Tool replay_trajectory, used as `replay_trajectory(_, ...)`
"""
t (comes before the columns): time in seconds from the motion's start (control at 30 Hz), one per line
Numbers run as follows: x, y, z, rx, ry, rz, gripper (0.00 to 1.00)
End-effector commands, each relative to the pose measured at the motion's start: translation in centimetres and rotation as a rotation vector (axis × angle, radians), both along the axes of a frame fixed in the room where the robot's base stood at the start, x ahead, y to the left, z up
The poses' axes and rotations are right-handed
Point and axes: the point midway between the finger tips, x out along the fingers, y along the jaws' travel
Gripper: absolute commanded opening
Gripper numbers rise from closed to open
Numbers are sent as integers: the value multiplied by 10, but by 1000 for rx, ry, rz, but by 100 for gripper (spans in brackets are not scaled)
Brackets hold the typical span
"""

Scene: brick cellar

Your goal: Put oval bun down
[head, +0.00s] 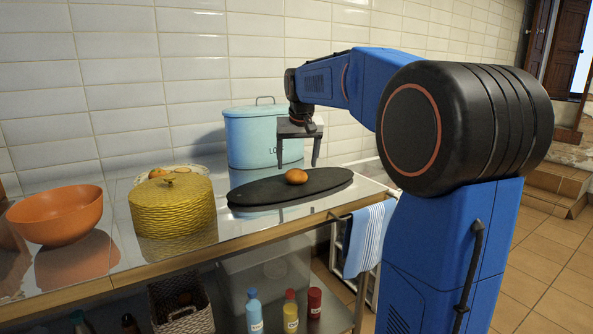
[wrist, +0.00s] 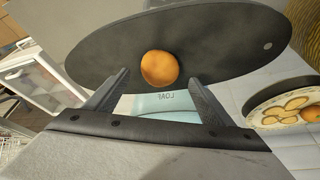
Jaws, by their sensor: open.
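An orange-brown bun (head: 297,176) rests on a dark oval board (head: 262,190) on the steel counter. In the wrist view the bun (wrist: 159,68) lies on the dark board (wrist: 215,45), just beyond the fingertips and near the middle between them. My gripper (head: 298,164) is open and empty, pointing down above the board. In the wrist view both fingers of my gripper (wrist: 159,84) stand apart, and the bun touches neither that I can see.
A light blue bin (head: 262,135) stands behind the board. A yellow woven basket with lid (head: 173,207) and an orange bowl (head: 57,214) stand to the left. A plate with food (wrist: 285,108) is behind the basket. A striped towel (head: 369,238) hangs at the counter's right end.

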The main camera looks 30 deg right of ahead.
Motion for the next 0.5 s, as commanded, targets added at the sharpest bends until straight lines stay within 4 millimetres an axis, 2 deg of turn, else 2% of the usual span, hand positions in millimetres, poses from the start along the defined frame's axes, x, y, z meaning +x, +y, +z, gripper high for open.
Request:
replay_trajectory(0.03, -3, 1, 10, -1, -4, 0, 76)
replay_trajectory(0.2, -14, 5, 38, -1, -3, 0, 76)
replay_trajectory(0.33, -20, 7, 53, -1, -2, 0, 76)
replay_trajectory(0.5, -24, 9, 61, 0, 0, 0, 76)
